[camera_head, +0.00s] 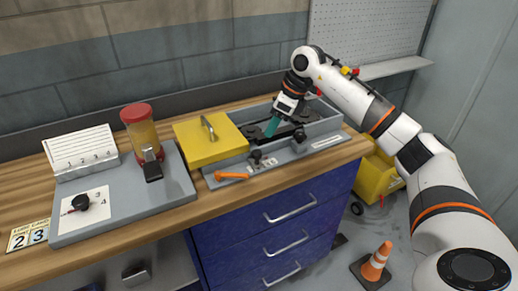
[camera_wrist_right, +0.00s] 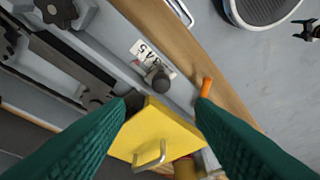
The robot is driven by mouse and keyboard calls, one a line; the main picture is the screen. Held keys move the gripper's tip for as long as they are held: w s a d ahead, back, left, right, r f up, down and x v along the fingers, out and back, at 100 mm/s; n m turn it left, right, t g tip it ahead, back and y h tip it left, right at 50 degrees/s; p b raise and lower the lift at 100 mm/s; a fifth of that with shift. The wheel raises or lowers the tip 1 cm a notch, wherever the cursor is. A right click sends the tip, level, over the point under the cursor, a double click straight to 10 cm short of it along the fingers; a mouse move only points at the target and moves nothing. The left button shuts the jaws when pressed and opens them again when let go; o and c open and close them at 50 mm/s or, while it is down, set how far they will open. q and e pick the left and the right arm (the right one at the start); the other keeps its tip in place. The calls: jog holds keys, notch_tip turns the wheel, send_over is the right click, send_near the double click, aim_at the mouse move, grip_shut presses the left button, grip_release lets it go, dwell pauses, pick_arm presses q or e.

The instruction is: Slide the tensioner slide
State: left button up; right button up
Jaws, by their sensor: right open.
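The grey machine housing (camera_head: 322,128) sits on the right part of the wooden table, with an open trough holding dark rails (camera_wrist_right: 65,65). Black knobs stand on it, one star-shaped (camera_wrist_right: 58,12) and one round (camera_wrist_right: 157,79). I cannot tell for sure which part is the tensioner slide. My right gripper (camera_head: 270,130), with teal fingers, reaches down over the trough and hides part of it. In the right wrist view its fingers (camera_wrist_right: 163,108) are spread apart with nothing held between them. My left gripper is not in view.
A yellow cover (camera_head: 205,139) with a handle lies at the housing's left, beside an orange lever (camera_head: 232,176). An orange cone (camera_head: 377,262) stands on the floor.

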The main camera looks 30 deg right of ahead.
aim_at(257, 152)
jog(key=p+x, duration=0.2)
jog(key=x, duration=0.9)
jog(key=shift+a, duration=0.15)
jog(key=shift+c, duration=0.2)
